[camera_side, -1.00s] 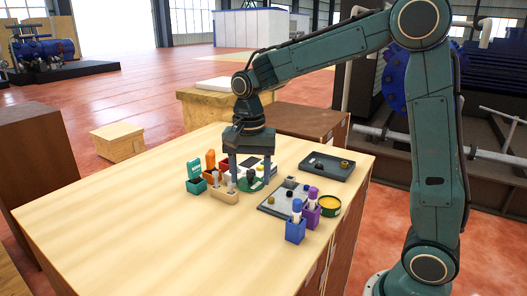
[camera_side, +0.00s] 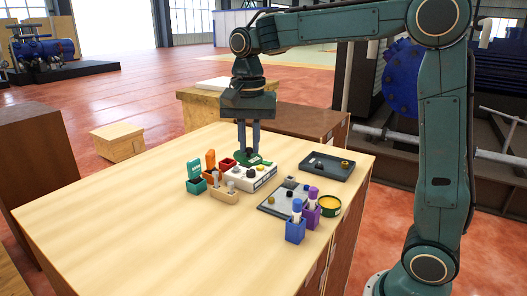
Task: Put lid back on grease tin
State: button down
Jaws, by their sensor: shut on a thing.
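The open grease tin (camera_side: 329,206) stands near the right edge of the table, dark green outside with yellow grease showing inside. My gripper (camera_side: 248,150) points straight down above the middle of the table's far part, left of and behind the tin. Its two fingers are close together, shut on the green lid (camera_side: 250,160). The lid is held flat, over or just behind a white box. The exact gap between lid and box cannot be told.
The white box (camera_side: 262,178) sits under the lid. Teal (camera_side: 196,184), orange and red holders and a wooden block (camera_side: 224,194) stand to its left. Blue (camera_side: 295,232) and purple holders stand by the tin. A dark tray (camera_side: 327,165) lies behind it, a grey plate (camera_side: 272,204) to its left.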

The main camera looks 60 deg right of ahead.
jog(key=s+d+f+g, duration=0.1)
jog(key=s+d+f, duration=0.3)
jog(key=s+d, duration=0.3)
jog(key=s+d+f+g+h, duration=0.1)
jog(key=s+d+f, duration=0.4)
jog(key=s+d, duration=0.2)
jog(key=shift+d, duration=0.9)
jog(key=shift+f, duration=0.2)
jog(key=shift+f, duration=3)
jog(key=shift+a+f, duration=0.1)
jog(key=shift+f, duration=0.1)
jog(key=c, duration=0.8)
grip_release()
jog(key=shift+c, duration=0.2)
jog(key=shift+r, duration=0.15)
